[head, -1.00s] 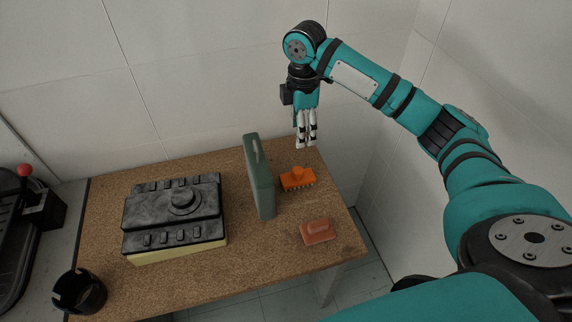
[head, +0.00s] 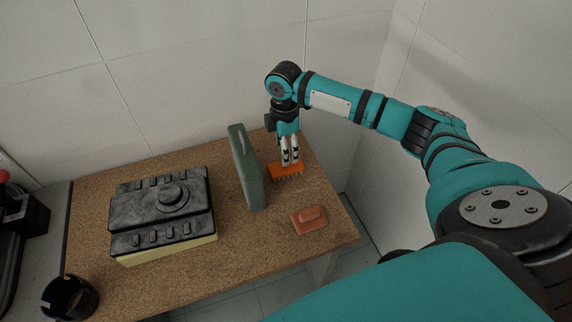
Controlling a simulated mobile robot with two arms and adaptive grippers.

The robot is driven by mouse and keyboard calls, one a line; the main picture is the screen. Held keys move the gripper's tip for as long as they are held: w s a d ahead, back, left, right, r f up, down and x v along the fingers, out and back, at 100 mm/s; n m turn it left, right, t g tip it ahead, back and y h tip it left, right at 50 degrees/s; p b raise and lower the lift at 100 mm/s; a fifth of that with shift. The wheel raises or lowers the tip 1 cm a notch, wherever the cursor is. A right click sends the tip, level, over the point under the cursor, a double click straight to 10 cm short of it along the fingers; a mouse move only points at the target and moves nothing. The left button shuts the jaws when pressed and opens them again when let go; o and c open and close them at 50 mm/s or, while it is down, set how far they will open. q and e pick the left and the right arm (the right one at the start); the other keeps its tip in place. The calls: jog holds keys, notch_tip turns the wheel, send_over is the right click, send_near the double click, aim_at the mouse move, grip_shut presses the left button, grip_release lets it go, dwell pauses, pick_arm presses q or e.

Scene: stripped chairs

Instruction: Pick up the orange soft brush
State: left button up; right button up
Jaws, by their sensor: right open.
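The orange soft brush (head: 286,172) lies on the brown table at the back right, its bristles along the lower edge. My right gripper (head: 290,163) points down at it, with the fingertips over the brush's upper part. The fingers hide the brush's knob. The gripper is open, and I cannot tell whether the fingers touch the brush. My left gripper is not in view.
A green upright container (head: 247,168) stands close to the brush's left. A salmon-coloured block with a handle (head: 309,219) lies in front.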

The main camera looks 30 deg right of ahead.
jog(key=f, duration=0.4)
jog(key=shift+s, duration=0.4)
jog(key=shift+f, duration=0.25)
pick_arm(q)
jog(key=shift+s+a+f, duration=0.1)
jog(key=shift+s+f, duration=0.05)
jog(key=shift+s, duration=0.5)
pick_arm(e)
grip_shut()
